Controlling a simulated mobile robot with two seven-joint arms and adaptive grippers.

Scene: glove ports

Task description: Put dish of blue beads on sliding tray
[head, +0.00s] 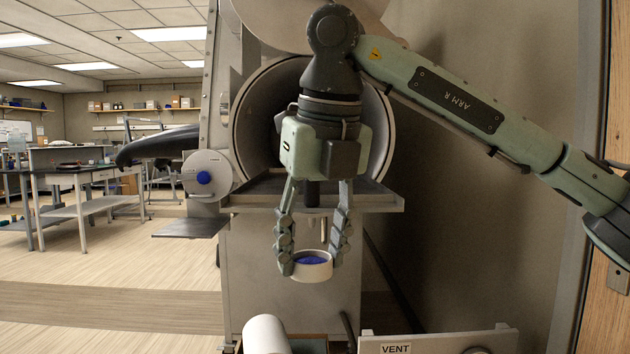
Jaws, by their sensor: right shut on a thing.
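My right gripper (312,264) points down and is shut on a small white dish (313,273) with blue beads (310,260) in it. The dish looks level between the two fingers. It hangs in the air and shows below the front edge of the grey sliding tray (385,201). The tray sticks out of the round metal chamber opening (243,135) behind my gripper. My gripper and wrist hide the middle of the tray and part of the opening. My left gripper is not in view.
A round cap with a blue knob (204,178) and a dark flat shelf (190,228) are left of the chamber. A white cylinder (265,335) and a panel marked VENT (396,349) are at the bottom. A wall (480,200) closes the right side. Lab tables stand far left.

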